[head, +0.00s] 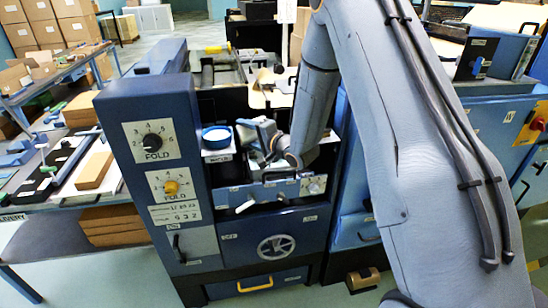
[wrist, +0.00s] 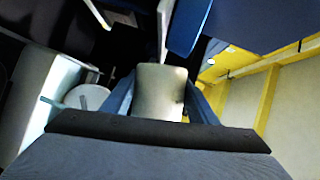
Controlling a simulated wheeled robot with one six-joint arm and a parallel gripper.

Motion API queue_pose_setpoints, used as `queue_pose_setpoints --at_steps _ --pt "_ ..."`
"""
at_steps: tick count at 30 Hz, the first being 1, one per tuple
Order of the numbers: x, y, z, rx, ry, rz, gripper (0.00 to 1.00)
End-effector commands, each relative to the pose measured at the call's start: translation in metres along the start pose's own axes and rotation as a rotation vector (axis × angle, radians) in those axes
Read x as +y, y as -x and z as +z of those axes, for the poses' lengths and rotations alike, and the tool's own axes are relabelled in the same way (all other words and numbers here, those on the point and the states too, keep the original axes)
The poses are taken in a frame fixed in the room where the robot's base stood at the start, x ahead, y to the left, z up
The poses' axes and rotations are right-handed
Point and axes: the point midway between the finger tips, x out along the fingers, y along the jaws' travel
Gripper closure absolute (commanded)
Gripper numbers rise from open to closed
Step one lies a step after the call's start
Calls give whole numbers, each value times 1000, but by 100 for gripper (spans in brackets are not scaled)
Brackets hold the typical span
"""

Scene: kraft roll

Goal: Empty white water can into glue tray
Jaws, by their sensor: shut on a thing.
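My gripper (wrist: 160,98) is shut on a pale, off-white can (wrist: 160,88), with a blue finger on either side of it in the wrist view. In the head view my gripper (head: 262,134) is over the blue machine, right of a stand labelled WATER (head: 217,156) with a round blue-rimmed top (head: 216,137). The can is mostly hidden there, and its tilt and contents cannot be told. I cannot clearly pick out the glue tray; the dark machine recess below my gripper is partly covered by my arm.
The machine's tall blue panel (head: 160,210) with two dials stands left of the recess. A grey knob panel (head: 313,185) and levers are below my gripper. A handwheel (head: 276,246) is lower down. A workbench (head: 70,190) with boards is at left.

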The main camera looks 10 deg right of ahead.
Motion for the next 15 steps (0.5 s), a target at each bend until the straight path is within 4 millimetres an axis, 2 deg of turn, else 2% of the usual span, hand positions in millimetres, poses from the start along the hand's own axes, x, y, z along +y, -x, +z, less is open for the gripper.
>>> queue_pose_setpoints --at_steps 15 --pt "14 -1 -1 -6 -50 -22 80"
